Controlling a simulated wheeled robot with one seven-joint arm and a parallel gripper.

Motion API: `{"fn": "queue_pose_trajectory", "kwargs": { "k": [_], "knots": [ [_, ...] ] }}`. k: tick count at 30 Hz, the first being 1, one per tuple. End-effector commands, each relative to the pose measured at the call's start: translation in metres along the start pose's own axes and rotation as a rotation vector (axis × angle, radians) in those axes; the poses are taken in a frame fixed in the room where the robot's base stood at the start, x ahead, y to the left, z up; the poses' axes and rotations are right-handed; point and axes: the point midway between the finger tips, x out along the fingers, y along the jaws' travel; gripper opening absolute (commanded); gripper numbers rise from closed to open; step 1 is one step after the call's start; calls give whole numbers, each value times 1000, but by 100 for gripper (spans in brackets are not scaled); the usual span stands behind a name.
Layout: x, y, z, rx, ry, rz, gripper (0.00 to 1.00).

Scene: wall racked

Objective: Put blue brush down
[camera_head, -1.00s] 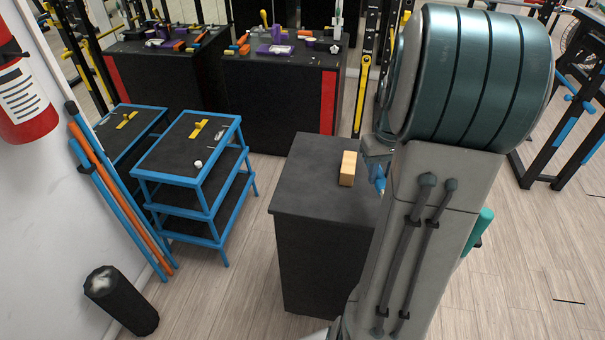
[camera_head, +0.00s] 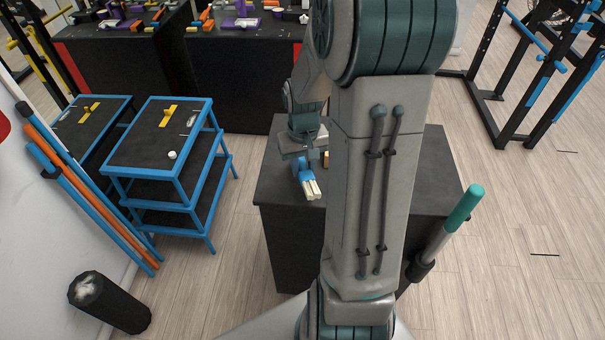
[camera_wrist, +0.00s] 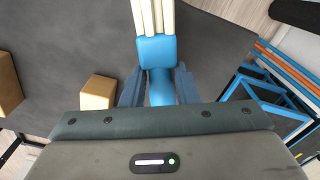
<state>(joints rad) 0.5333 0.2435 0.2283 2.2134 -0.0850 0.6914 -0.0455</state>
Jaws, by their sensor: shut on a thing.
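The blue brush (camera_head: 305,178) has a blue body and pale cream bristles. In the head view it is over the left part of the black cabinet top (camera_head: 285,165), bristles pointing toward the viewer. My gripper (camera_head: 301,165) is shut on the brush. In the wrist view the gripper fingers (camera_wrist: 158,88) are on both sides of its blue part (camera_wrist: 156,50), with the bristles (camera_wrist: 153,16) at the top edge. I cannot tell whether the brush touches the cabinet top.
A wooden block (camera_wrist: 98,92) stands on the cabinet beside my gripper; a second block (camera_wrist: 8,82) is farther left. A blue-framed stepped stand (camera_head: 160,145) is left of the cabinet. Bare dark surface shows around the brush.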

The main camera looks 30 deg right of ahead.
Motion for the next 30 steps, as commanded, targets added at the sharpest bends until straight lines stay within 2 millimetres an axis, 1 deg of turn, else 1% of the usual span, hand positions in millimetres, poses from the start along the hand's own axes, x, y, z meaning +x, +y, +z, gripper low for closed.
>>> {"fn": "queue_pose_trajectory", "kwargs": {
  "k": [2,6,9,12,19,23,24,25,26,30],
  "knots": [
    [6,-2,0,-1,-3,0,4],
    [26,-2,1,0,-4,-2,4],
    [37,-1,0,1,-3,-1,4],
    [41,-1,0,1,-1,-1,4],
    [41,-1,0,1,0,0,4],
    [46,-1,0,1,0,0,4],
    [44,-1,0,1,0,0,39],
    [44,-1,0,1,0,0,47],
    [44,-1,0,1,0,0,49],
    [44,-1,0,1,0,0,49]
  ]
}}
